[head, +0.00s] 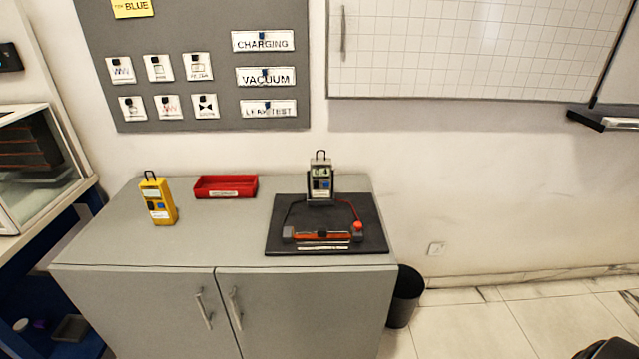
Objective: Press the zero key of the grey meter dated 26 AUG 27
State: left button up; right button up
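A grey meter (320,174) stands upright in a dark holder at the back of a black mat (374,236) on the grey cabinet. It has a small greenish display at the top, with a blue key and an orange-red spot lower on its face. Its date label is too small to read, and I cannot tell which key is zero. A yellow meter (158,202) stands on the left of the cabinet top, its labels also unreadable. Neither of my grippers can be made out in the head view.
A red tray (226,187) sits between the meters. On the mat, an orange-and-black bar (322,236) with a red knob (358,226) lies in front of the grey meter, joined to red tubing. A dark bin (405,297) stands right of the cabinet. Floor at right is mostly clear.

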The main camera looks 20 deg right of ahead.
grip_shut()
dwell(1.7)
